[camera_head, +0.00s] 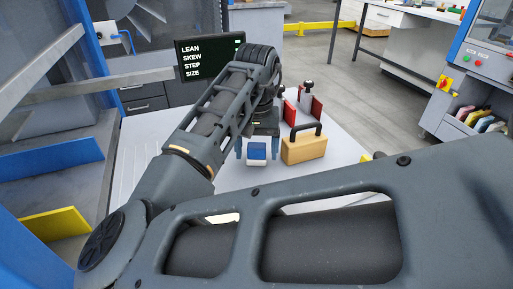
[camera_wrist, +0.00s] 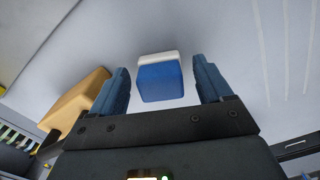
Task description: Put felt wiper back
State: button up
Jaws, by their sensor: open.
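The felt wiper, which I take to be the small block with a blue body and a white layer (camera_head: 257,148), lies on the pale worktop beneath the end of my arm. It also shows in the wrist view (camera_wrist: 161,82), in the middle between the fingers. My gripper (camera_wrist: 163,82) is open and points down at the wiper, with one blue finger on each side and a gap on both sides. In the head view my gripper (camera_head: 257,146) straddles it. I cannot tell how far the fingertips are above the worktop.
A wooden block with a black handle (camera_head: 304,149) stands just right of the wiper; it is close to one finger in the wrist view (camera_wrist: 78,100). Red plates with a black knob (camera_head: 310,106) stand behind. A screen (camera_head: 210,58) reads LEAN, SKEW, STEP, SIZE.

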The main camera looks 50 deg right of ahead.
aim_at(257, 146)
notch_tip(257, 146, up, 12)
jog(key=p, duration=0.2)
jog(key=shift+p, duration=0.35)
jog(key=shift+r, duration=0.1)
